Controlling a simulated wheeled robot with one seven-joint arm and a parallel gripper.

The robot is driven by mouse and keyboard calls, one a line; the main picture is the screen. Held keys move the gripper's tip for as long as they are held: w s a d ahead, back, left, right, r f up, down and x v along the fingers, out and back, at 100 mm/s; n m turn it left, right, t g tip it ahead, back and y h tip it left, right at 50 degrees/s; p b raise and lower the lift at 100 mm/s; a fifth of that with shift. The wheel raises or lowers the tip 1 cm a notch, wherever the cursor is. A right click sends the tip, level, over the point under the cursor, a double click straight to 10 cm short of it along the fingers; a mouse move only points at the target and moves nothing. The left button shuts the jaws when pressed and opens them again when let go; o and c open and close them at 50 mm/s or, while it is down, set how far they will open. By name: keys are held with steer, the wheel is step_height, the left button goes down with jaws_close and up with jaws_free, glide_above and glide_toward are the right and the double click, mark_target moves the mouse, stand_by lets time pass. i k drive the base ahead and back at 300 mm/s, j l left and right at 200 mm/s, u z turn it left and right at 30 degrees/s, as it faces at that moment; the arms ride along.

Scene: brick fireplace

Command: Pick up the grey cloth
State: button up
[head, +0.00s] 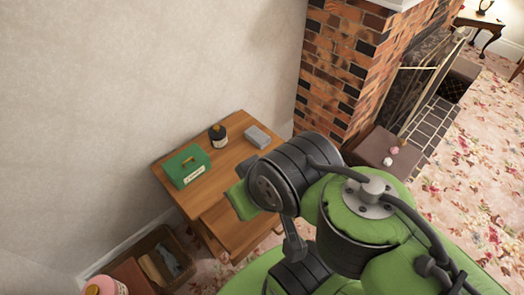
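A small grey folded-looking block (257,137), which may be the grey cloth, lies near the back right corner of a wooden table (228,136). Another grey, crumpled-looking piece (170,261) lies in a brown basket (188,243) on the floor at the lower left. I cannot tell for certain which of the two is the cloth. My green and black arm fills the lower middle and covers the table's right front side. My gripper's fingers cannot be made out.
A green box (186,165) with a handle and a dark jar (217,135) share the tabletop. A pink round item (105,286) is at the lower left. A brick fireplace (345,65) and a brown box-shaped piece (380,148) stand right of the table. Flowered carpet (480,160) is open at right.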

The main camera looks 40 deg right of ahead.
mark_target(257, 136)
steer(key=k+l+z, duration=0.15)
steer(key=z, duration=0.25)
steer(key=k+l+z, duration=0.1)
steer(key=z, duration=0.25)
steer(key=l, duration=0.1)
